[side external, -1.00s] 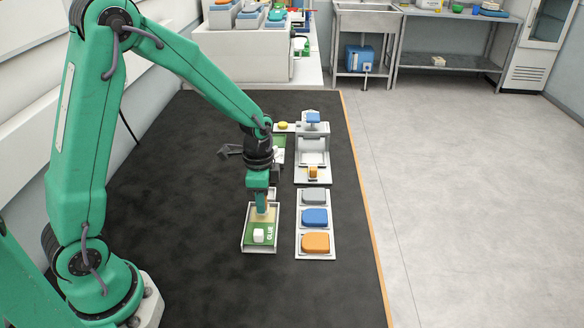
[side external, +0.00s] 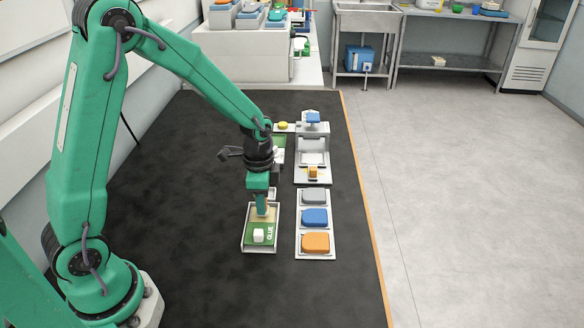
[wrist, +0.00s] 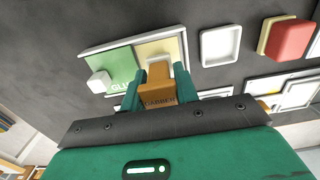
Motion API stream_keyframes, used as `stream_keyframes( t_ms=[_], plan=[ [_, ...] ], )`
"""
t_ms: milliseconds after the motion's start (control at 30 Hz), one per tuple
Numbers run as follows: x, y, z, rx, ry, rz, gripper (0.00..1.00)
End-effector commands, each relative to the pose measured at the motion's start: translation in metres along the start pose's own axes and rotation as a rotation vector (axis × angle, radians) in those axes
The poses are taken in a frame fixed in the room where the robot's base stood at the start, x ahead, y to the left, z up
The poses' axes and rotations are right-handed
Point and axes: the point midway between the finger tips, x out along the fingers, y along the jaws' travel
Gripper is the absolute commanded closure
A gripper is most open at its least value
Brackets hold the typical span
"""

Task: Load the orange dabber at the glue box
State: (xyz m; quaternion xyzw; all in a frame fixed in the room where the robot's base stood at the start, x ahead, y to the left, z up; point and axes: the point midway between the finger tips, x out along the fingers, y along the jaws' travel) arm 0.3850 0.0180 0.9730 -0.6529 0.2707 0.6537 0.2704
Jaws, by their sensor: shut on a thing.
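The orange dabber (wrist: 157,95) sits between the green fingers of my gripper (wrist: 158,88), which are shut on it, as the wrist view shows. In the side external view my gripper (side external: 262,207) points down at the back part of the glue box. The glue box (side external: 246,243) is a shallow pale tray with a green panel marked GLUE and a cream pad behind it. The cream pad also shows in the wrist view (wrist: 175,46), beyond the dabber. A white knob (side external: 258,236) stands on the green panel. The dabber's lower end is hidden, so contact with the pad is unclear.
To the right, a white rack (side external: 299,228) holds grey, blue and orange pieces. Behind it stands a grey-white fixture (side external: 313,150) with a blue top. A yellow round item (side external: 282,125) lies farther back. The dark mat (side external: 200,260) left of the glue box is clear.

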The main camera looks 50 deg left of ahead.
Motion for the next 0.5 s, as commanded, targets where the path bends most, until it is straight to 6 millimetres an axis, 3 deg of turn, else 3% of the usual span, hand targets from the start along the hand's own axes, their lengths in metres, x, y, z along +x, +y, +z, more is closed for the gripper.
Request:
stream_keyframes(
  t_ms=[500],
  plan=[
    [0.0045, 0.0000, 0.0000, 0.000, 0.000, 0.000, 0.93]
  ],
)
